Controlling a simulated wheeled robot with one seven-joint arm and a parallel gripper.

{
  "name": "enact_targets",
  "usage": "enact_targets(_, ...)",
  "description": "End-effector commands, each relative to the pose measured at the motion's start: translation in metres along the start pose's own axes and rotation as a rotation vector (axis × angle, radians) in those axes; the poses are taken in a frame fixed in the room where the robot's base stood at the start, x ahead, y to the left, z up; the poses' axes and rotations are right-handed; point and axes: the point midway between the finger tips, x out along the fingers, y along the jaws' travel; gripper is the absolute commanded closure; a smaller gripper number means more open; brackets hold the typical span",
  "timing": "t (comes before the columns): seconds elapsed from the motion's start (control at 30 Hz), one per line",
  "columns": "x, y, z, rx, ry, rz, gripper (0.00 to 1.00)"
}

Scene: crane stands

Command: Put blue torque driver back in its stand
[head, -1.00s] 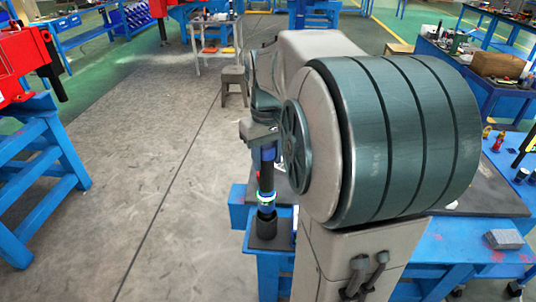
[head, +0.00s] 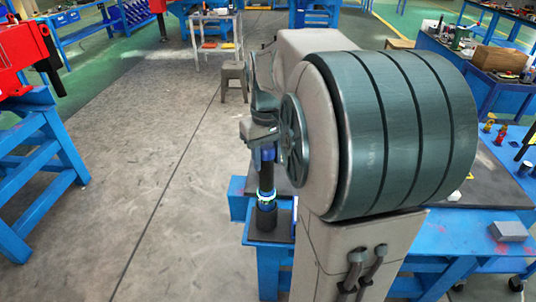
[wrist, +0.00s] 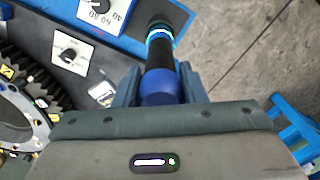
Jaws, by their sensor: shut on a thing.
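The blue torque driver (head: 267,172) stands near upright at the left edge of the blue bench, with a blue upper part, a dark shaft and a bright ring low down. My gripper (head: 262,140) is shut on its upper end. In the wrist view my gripper's fingers (wrist: 160,88) lie on both sides of the driver's round blue end (wrist: 160,82). A dark cylindrical stand (head: 267,219) is directly under the ring, on the bench. The driver's lower tip is hidden, so I cannot tell how deep it sits in the stand.
The blue bench (head: 440,238) carries a grey block (head: 508,232). The wrist view shows a panel with dials (wrist: 75,50) and a toothed gear ring (wrist: 30,80) beside the driver. Open floor (head: 150,190) lies to the left.

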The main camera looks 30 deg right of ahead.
Motion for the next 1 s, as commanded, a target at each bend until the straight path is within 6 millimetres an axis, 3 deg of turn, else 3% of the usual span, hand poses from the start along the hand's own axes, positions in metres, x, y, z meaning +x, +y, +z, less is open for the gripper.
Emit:
enact_targets(0.63, 0.023, 0.000, -0.001, 0.000, 0.003, 0.001, 1.00)
enact_targets(0.67, 0.021, 0.000, -0.001, 0.000, 0.003, 0.001, 0.54)
enact_targets(0.73, 0.021, 0.000, -0.001, 0.000, 0.003, 0.001, 0.37)
enact_targets(1.0, 0.023, 0.000, 0.000, 0.000, -0.001, 0.000, 0.37)
